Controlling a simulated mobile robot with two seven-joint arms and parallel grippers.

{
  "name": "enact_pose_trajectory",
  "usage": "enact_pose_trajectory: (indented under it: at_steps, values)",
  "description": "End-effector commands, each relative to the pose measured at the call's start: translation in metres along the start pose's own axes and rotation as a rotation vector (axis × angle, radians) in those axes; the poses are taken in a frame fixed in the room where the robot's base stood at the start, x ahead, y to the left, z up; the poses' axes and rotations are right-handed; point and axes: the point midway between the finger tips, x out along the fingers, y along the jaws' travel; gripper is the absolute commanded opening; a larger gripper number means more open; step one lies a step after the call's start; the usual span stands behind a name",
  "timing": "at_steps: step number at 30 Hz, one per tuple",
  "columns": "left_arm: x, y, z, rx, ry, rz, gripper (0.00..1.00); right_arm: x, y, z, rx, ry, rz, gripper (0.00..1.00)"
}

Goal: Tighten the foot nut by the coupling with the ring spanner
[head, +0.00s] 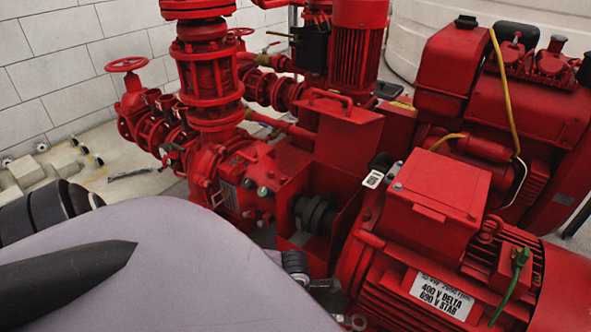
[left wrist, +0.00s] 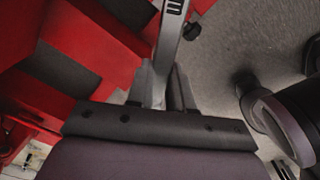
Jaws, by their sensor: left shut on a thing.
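In the left wrist view, my left gripper (left wrist: 162,88) is shut on the grey handle of the ring spanner (left wrist: 169,42), which runs up out of the picture. The spanner's ring end is outside that view. In the head view, my mauve arm covers the lower left, and only a small part of the wrist or gripper shows beside the red motor. The dark coupling (head: 316,213) sits between the pump and the motor (head: 440,255). I cannot make out the foot nut; the motor foot is mostly hidden. My right gripper is not in view.
The red pump (head: 222,178) and its upright pipework stand behind the coupling. A red engine (head: 510,110) stands at the back right.

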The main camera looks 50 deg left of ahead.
Motion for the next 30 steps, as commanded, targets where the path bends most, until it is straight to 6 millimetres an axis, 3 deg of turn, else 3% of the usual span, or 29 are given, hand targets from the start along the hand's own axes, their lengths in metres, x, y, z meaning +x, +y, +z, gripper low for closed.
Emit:
enact_pose_trajectory:
  at_steps: [9, 21, 30]
  values:
    - [-0.002, 0.000, 0.000, 0.002, -0.004, 0.000, 0.00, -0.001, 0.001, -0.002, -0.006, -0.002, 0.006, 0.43]
    - [0.029, 0.000, 0.000, 0.002, -0.003, 0.000, 0.00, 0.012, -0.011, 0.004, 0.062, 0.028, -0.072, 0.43]
    - [0.049, 0.000, 0.001, 0.003, -0.005, 0.000, 0.00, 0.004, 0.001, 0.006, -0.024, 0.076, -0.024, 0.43]
